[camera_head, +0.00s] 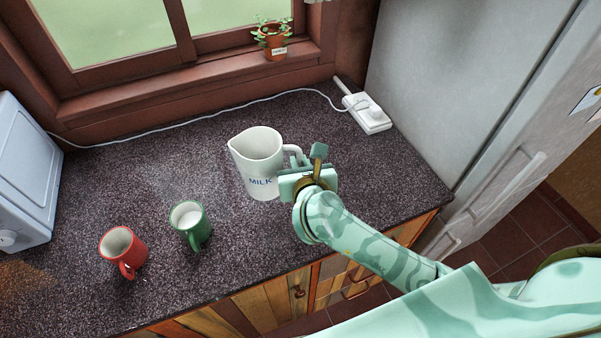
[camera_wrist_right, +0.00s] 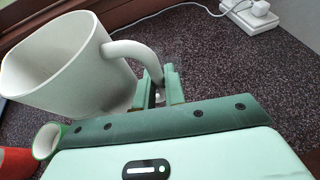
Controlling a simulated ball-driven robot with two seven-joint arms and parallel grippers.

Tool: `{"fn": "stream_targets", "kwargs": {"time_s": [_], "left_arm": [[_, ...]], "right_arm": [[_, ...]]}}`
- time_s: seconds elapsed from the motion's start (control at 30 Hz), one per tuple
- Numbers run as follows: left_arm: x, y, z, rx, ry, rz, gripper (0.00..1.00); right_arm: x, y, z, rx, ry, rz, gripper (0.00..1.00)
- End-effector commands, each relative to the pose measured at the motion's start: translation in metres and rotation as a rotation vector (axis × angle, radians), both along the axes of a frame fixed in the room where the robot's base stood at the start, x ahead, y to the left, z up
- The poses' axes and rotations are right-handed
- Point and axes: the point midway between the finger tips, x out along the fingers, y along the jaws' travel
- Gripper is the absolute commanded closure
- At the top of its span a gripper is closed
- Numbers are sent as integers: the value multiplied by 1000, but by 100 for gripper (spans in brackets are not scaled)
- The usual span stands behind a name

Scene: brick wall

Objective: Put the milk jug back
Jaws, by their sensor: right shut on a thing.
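The white milk jug (camera_head: 257,160), marked MILK in blue, is upright at the middle of the dark speckled counter (camera_head: 120,180). Its spout points left and its handle points right. My right gripper (camera_head: 296,163) is shut on the jug's handle. In the right wrist view the jug (camera_wrist_right: 65,65) is large and looks empty, with its handle (camera_wrist_right: 135,50) running down between the fingers (camera_wrist_right: 158,88). I cannot tell whether the jug's base touches the counter. My left gripper is not in view.
A green mug (camera_head: 190,224) with white liquid and a red mug (camera_head: 122,250) stand front left of the jug. A white appliance (camera_head: 25,170) is at far left. A cord runs along the back to a power strip (camera_head: 366,113). A potted plant (camera_head: 272,40) sits on the sill.

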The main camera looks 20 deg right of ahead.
Motion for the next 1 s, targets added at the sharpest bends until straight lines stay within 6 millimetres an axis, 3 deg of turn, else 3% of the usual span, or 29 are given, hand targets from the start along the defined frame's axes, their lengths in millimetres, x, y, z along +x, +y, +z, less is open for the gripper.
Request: {"fn": "stream_targets", "kwargs": {"time_s": [0.1,0.23,0.43,0.6,1.0], "left_arm": [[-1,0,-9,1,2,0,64],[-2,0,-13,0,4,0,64],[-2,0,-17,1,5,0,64],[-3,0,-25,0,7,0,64],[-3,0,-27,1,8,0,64]], "right_arm": [[18,-10,-26,-3,-1,-1,100],[31,-17,-44,1,-1,0,100],[42,-23,-58,-1,-3,0,100],[43,-23,-85,1,0,1,100],[42,-23,-91,2,-1,1,100]]}}
